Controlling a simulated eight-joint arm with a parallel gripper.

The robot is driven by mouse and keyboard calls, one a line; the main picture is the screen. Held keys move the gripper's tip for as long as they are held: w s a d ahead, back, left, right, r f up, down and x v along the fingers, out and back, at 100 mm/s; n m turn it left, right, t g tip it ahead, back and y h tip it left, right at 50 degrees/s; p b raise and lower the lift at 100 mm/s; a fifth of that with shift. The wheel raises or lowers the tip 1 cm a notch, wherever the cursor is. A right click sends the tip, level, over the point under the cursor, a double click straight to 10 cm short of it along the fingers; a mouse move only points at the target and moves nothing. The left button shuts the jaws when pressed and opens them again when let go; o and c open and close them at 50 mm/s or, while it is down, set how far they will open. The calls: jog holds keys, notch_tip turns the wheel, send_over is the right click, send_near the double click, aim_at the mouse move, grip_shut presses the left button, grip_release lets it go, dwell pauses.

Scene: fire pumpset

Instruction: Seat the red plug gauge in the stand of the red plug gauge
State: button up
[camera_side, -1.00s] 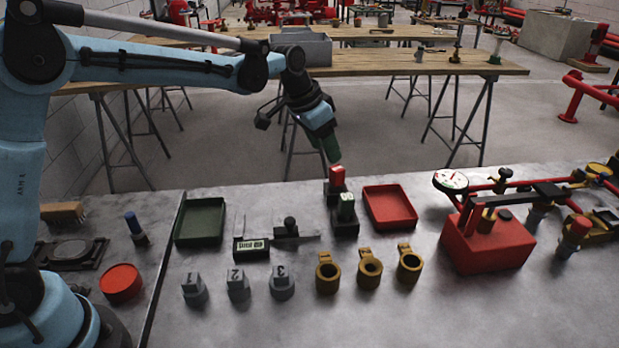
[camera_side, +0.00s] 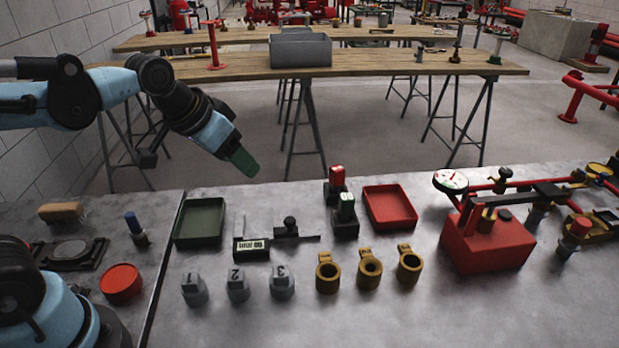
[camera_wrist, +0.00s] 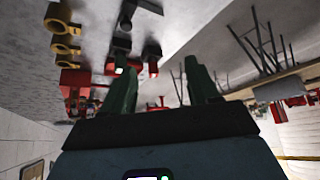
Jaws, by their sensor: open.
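The red plug gauge (camera_side: 337,175) stands upright in a dark stand (camera_side: 331,194) near the back edge of the metal table, in the side view. How deep it sits in the stand cannot be told. A green plug gauge (camera_side: 346,204) stands in a similar dark stand just in front and to the right. My gripper (camera_side: 245,163) is in the air behind the back edge, well left of the red gauge and apart from it. In the wrist view its two green fingers are spread, with nothing between them (camera_wrist: 162,80).
A green tray (camera_side: 201,241) lies left and a red tray (camera_side: 391,226) right of the stands. A caliper, numbered grey pieces (camera_side: 238,287) and brass rings (camera_side: 369,268) lie in front. A red pump with a dial (camera_side: 486,243) stands right. The front of the table is clear.

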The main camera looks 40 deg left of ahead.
jog(key=s+a+f+n, duration=0.1)
jog(key=s+f, duration=0.2)
jog(key=s, duration=0.2)
jog(key=shift+s+f+t, duration=0.25)
jog(key=shift+s+t, duration=0.05)
jog(key=shift+t, duration=0.1)
dwell(0.3)
jog(key=shift+o, duration=1.2)
